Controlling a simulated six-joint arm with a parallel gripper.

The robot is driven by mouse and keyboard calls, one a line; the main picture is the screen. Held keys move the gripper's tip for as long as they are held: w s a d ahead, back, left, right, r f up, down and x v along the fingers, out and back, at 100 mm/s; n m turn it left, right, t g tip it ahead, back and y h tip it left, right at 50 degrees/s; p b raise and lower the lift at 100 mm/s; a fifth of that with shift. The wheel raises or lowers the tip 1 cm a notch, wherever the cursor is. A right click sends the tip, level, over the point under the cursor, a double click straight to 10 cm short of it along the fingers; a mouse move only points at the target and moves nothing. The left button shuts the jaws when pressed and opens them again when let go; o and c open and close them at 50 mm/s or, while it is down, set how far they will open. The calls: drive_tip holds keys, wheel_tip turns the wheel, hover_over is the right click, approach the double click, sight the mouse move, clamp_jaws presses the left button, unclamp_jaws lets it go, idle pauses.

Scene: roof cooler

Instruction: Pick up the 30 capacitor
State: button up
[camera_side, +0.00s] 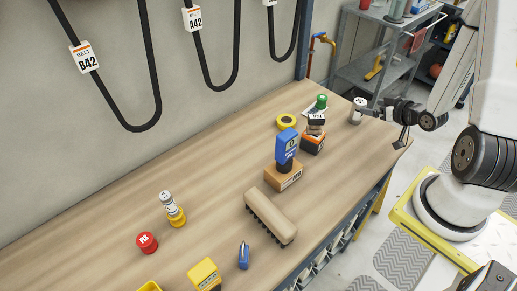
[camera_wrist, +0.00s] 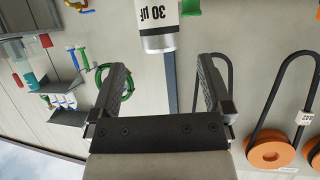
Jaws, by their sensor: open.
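A silvery-white can marked 30 µF, the 30 capacitor (camera_wrist: 157,22), shows upside down at the top middle of the wrist view, partly cut off. In the side view a grey-white can (camera_side: 355,111), which looks like the same capacitor, is upright at the far right end of the bench. My gripper (camera_side: 371,111) reaches toward it from the right, level with the can. In the wrist view my gripper (camera_wrist: 163,72) is open and empty, with the can just beyond and between the fingertips. Whether a finger touches it I cannot tell.
The wooden bench (camera_side: 120,230) holds a stack with an orange-black box (camera_side: 312,143), a yellow tape roll (camera_side: 286,121), a blue item on a cardboard box (camera_side: 283,178) and a brush (camera_side: 270,217). Belts (camera_side: 150,80) hang on the wall.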

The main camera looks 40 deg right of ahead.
sight(364, 104)
drive_tip(key=shift+w+d+f, duration=0.1)
drive_tip(key=shift+w+f, duration=0.15)
drive_tip(key=shift+w, duration=0.25)
drive_tip(key=shift+x, duration=2.6)
drive_tip(key=shift+r, duration=0.15)
clamp_jaws()
drive_tip(key=shift+r, duration=0.1)
drive_tip(key=shift+r, duration=4.9)
